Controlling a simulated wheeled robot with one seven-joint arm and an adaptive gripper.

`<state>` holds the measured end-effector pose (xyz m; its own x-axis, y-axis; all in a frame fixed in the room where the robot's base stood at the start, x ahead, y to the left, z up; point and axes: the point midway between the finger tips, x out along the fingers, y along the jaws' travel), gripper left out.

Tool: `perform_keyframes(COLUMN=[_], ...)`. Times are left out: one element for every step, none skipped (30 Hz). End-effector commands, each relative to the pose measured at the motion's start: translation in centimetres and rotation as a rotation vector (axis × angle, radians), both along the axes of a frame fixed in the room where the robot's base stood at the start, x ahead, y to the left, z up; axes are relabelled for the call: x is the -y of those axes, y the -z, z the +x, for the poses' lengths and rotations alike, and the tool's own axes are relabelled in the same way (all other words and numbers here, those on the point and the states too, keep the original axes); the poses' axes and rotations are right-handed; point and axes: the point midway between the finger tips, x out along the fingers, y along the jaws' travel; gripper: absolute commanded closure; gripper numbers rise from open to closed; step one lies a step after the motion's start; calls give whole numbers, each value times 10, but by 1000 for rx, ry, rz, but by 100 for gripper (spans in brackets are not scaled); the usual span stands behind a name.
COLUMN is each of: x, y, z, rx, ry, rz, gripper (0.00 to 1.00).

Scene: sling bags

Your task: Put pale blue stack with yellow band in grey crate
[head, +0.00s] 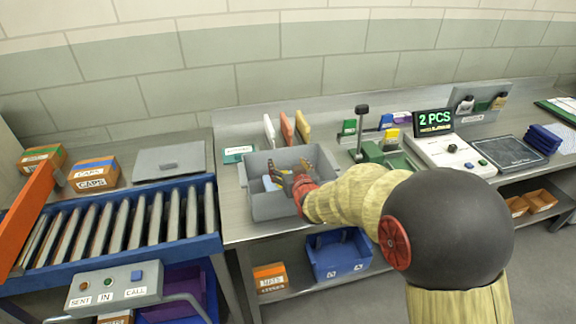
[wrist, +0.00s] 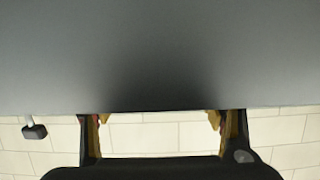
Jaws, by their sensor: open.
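The grey crate (head: 262,206) stands on the metal bench, left of the middle in the head view. A small pale blue piece (head: 267,184) shows inside it, beside my gripper's fingers. It is mostly hidden, and I cannot make out a yellow band on it. My gripper (head: 289,172) is over and partly within the crate, its yellow-tipped fingers apart. In the wrist view my gripper (wrist: 157,122) is open with nothing seen between the fingers. A plain grey surface (wrist: 160,50) fills the upper part there.
A roller conveyor (head: 120,225) with orange boxes (head: 95,174) lies to the left. Upright coloured folders (head: 286,128) stand behind the crate. A scale with a "2 PCS" display (head: 433,122) and a dark blue stack (head: 545,139) are to the right. A blue bin (head: 338,258) sits below.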

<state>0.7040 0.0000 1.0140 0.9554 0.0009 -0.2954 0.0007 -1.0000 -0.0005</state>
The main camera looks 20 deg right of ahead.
Motion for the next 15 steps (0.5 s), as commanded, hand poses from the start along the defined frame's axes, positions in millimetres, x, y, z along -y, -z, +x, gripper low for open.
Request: perform_keyframes(x=[0,0,0,0,0,0,0,0,0,0,0,0,0,0,0], y=[0,0,0,0,0,0,-1,-1,-3,-5,-7,-11,-14,-17,-18], z=[0,0,0,0,0,0,0,0,0,0,0,0,0,0,-9], rx=[0,0,0,0,-1,-1,-1,-1,-1,-1,-1,0,0,0,1], ry=[0,0,0,0,0,0,0,0,0,0,0,0,0,0,0], rz=[0,0,0,0,0,0,0,0,0,0,0,0,0,0,0], gripper=[30,30,30,30,30,30,30,30,30,30,30,30,30,30,30])
